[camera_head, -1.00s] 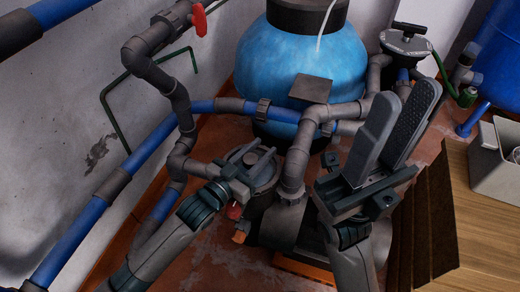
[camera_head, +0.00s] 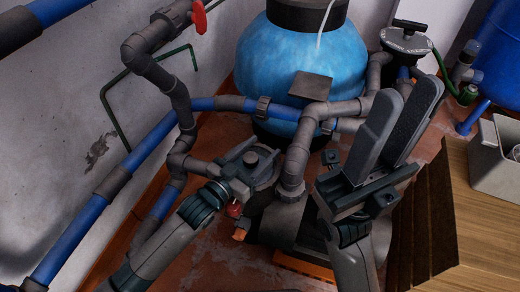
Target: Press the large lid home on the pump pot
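The large lid (camera_head: 264,174) is a dark grey disc with a round knob (camera_head: 250,158) in its middle. It lies on top of the pump pot (camera_head: 270,218), in the lower middle. I cannot tell whether it is fully seated. My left gripper (camera_head: 241,164) is at the lid's left side, close to the knob. Its fingers look apart, and the knob stands clear at their tips. Whether they touch the lid is unclear. My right gripper (camera_head: 395,120) is raised to the right of the pump, open and empty, with its two long pads pointing up.
A blue filter tank (camera_head: 300,60) stands behind the pump. Grey and blue pipes (camera_head: 300,150) run close beside the lid. A second lidded pot (camera_head: 405,40) is at the back right. A wooden bench (camera_head: 480,220) with a grey bin (camera_head: 500,165) is at right.

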